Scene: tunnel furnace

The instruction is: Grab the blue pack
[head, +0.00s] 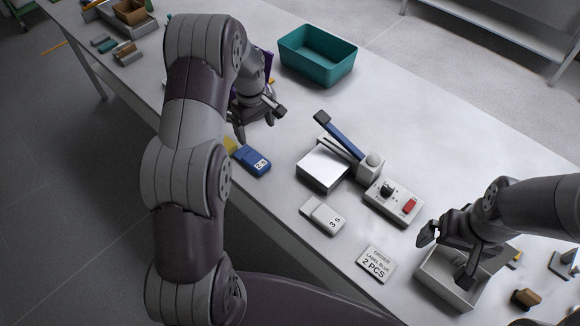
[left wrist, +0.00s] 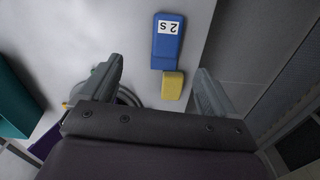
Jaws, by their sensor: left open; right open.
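The blue pack (head: 251,161), with a white label, lies on the table near its front edge. It also shows in the left wrist view (left wrist: 166,51), beyond my fingertips. A yellow piece (left wrist: 172,85) touches its near end and lies between the lines of my two fingers. My left gripper (head: 260,123) is open and empty, just behind the blue pack in the head view and apart from it. My right gripper (head: 447,255) is open over a pale tray (head: 428,282) at the right.
A white block with a blue lever (head: 345,136), a control box with a red switch (head: 394,201), a white pack (head: 322,216) and a label card (head: 376,264) stand right of the blue pack. A teal bin (head: 318,58) is behind. My left arm hides part of the table.

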